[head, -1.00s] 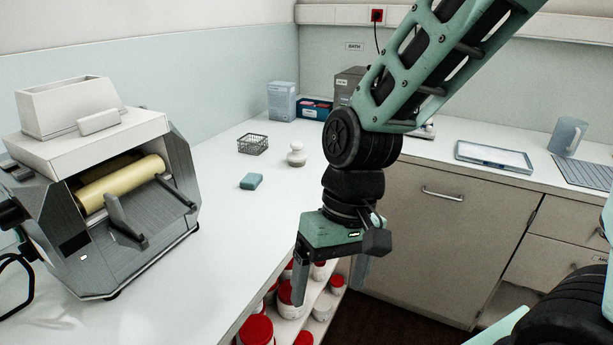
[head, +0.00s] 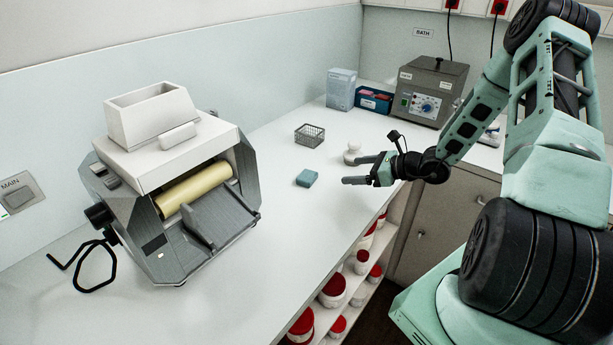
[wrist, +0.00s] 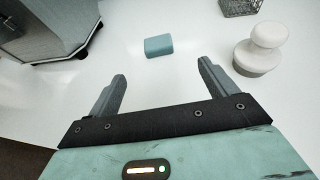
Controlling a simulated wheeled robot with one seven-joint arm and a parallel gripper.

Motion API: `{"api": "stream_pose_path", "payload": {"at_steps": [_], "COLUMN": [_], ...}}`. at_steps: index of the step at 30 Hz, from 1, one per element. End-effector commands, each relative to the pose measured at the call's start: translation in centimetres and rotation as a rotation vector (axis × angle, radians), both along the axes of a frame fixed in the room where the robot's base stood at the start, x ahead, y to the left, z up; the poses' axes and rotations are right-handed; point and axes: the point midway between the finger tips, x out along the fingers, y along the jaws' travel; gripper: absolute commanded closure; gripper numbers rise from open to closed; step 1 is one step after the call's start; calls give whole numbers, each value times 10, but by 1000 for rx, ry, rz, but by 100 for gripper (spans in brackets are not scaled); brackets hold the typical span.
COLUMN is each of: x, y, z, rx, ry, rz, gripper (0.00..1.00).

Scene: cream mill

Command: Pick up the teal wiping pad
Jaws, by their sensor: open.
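The teal wiping pad (head: 307,178) is a small block lying flat on the white counter, between the mill and my gripper in the head view. In the wrist view the pad (wrist: 158,45) lies ahead of my fingers, roughly midway between their lines and apart from them. My gripper (head: 356,170) is open and empty, reaching in from the right over the counter, to the right of the pad. In the wrist view both fingertips of my gripper (wrist: 163,70) are spread apart with bare counter between them.
The roller mill (head: 175,185) stands left of the pad. A wire basket (head: 309,135) is behind it. A white knobbed object (wrist: 261,48) stands close to my right finger. A blue-grey box (head: 341,89) and a grey machine (head: 431,91) stand at the back. Counter around the pad is clear.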

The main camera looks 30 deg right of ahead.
Motion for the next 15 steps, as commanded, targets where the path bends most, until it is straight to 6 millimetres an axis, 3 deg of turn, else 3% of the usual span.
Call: {"api": "stream_pose_path", "payload": {"at_steps": [15], "x": [79], "y": [50], "z": [-36], "rx": [0], "ry": [2], "rz": [6], "gripper": [15]}}
